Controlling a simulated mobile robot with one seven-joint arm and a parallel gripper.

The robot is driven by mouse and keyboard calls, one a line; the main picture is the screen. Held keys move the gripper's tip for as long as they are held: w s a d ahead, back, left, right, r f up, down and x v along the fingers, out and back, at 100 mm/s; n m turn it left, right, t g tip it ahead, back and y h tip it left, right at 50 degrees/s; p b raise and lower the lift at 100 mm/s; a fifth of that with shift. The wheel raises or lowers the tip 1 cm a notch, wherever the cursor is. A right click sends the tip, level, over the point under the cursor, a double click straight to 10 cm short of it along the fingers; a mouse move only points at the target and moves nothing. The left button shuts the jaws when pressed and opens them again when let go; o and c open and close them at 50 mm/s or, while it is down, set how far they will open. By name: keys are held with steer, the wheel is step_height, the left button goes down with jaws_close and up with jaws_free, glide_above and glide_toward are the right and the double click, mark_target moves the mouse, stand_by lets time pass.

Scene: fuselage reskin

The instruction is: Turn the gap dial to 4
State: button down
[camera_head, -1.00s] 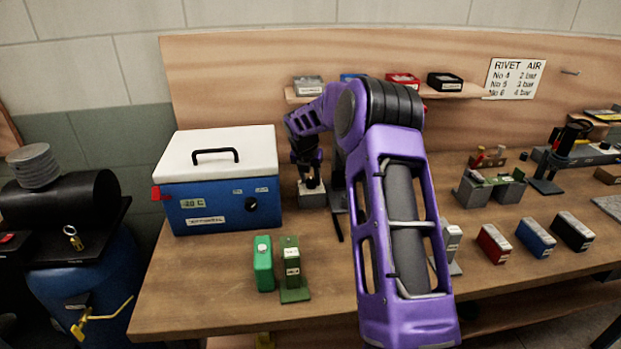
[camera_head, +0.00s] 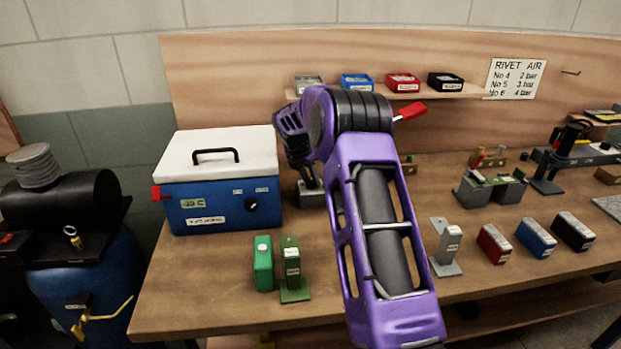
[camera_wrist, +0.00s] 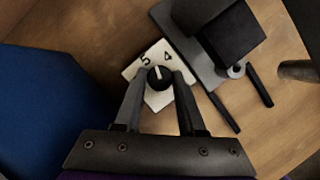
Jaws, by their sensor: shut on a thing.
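The gap dial is a small black knob (camera_wrist: 160,80) on a white plate (camera_wrist: 155,102) marked 5 and 4 in the wrist view. A light pointer line on the knob points toward the space between the two numbers; its exact setting is hard to tell. My gripper (camera_wrist: 159,73) is shut on the knob, one finger on each side. In the head view the dial's small grey block (camera_head: 311,200) stands on the bench beside the blue cool box. My arm hides most of it, and my fingertips do not show clearly there.
The blue cool box (camera_head: 200,212) with a white lid stands just left of the dial. A black device (camera_wrist: 235,38) lies close by in the wrist view. Green blocks (camera_head: 264,263) stand in front, and a grey stand (camera_head: 442,255) is right of my arm.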

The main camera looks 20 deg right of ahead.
mark_target(309, 180)
steer(key=m+g, duration=0.1)
steer(key=m, duration=0.2)
steer(key=shift+w+a+m, duration=0.1)
steer(key=shift+w+m, duration=0.05)
steer(key=shift+m, duration=0.25)
steer(key=shift+m+g+h, duration=0.4)
steer(key=shift+m+g, duration=0.5)
steer(key=shift+m, duration=1)
steer(key=c, duration=0.5)
jaws_free()
steer(key=shift+r, duration=0.15)
step_height(309, 180, up, 10)
